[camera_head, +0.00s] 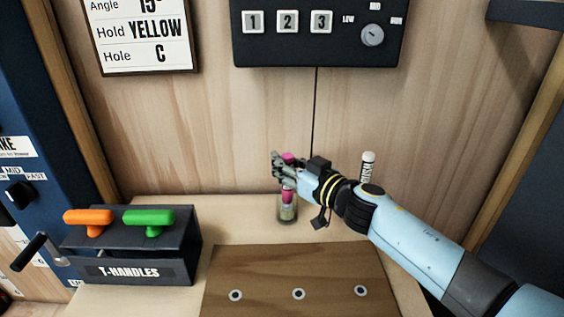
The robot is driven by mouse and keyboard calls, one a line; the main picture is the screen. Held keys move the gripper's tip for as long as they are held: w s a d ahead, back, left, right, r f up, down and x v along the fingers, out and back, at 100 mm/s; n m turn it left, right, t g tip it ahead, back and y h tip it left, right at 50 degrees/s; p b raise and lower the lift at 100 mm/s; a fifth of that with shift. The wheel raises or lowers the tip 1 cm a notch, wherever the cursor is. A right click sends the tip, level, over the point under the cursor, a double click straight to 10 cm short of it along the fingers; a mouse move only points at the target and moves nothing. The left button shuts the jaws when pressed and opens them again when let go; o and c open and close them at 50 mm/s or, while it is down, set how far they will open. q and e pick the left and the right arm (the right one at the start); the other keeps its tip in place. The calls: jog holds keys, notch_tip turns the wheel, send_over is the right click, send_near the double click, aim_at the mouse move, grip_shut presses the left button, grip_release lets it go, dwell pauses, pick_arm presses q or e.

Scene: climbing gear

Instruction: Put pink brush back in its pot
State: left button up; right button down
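The pink brush (288,195) stands about upright at the middle of the table. Its pink top shows above my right gripper's fingers, and a pink part shows below them. Its lower end is in the mouth of a small clear pot (288,213); how deep it sits is hard to tell. My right gripper (283,168) comes in from the right and is shut around the brush's upper part, above the pot. The fingers hide the middle of the brush. My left gripper is not in view.
A black T-handles rack (140,272) with an orange (88,218) and a green handle (149,217) stands at left. A brown board (255,265) with holes lies in front of the pot. A white labelled item (368,165) stands behind my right arm. A control panel (318,50) hangs on the wall.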

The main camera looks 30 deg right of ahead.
jog(key=c, duration=2)
grip_release()
jog(key=o, duration=0.6)
jog(key=shift+s, duration=0.1)
